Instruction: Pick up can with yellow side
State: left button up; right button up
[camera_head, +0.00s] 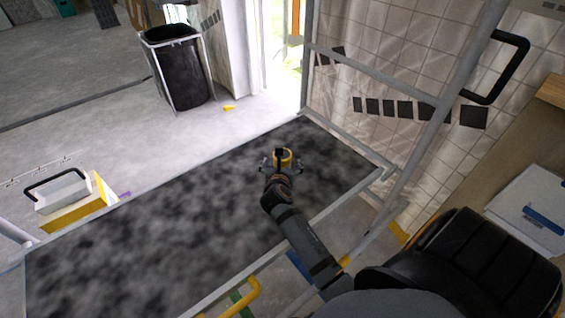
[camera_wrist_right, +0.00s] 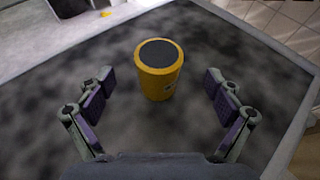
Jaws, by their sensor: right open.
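The can with the yellow side (camera_wrist_right: 157,84) stands upright on the dark mottled panel in the right wrist view. Its top is dark grey with a yellow rim. In the head view the can (camera_head: 286,154) shows partly, with my right gripper (camera_head: 280,163) over and around its near side, hiding part of it. In the wrist view my right gripper (camera_wrist_right: 155,100) is open, one finger on each side of the can, with clear gaps and no contact seen. My left gripper is not in view.
The panel (camera_head: 110,255) has a pale metal frame and bare room around the can. A railing (camera_head: 375,75) stands at the right. A black bin (camera_head: 182,75) stands on the floor beyond, and a yellow and white box (camera_head: 72,205) lies left.

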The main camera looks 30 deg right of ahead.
jog(key=shift+x, duration=0.8)
jog(key=shift+w+d+f, duration=0.15)
jog(key=shift+f, duration=0.1)
jog(key=shift+w+d+f, duration=0.1)
jog(key=shift+w+d, duration=0.05)
jog(key=shift+w, duration=0.1)
jog(key=b+x, duration=0.1)
jog(key=x, duration=0.3)
jog(key=shift+w+f, duration=0.2)
jog(key=shift+f, duration=0.05)
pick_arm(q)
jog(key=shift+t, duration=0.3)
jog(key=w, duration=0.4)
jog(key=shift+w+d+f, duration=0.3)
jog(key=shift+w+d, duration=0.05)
pick_arm(e)
jog(key=shift+s+r, duration=0.1)
jog(key=c, duration=1.5)
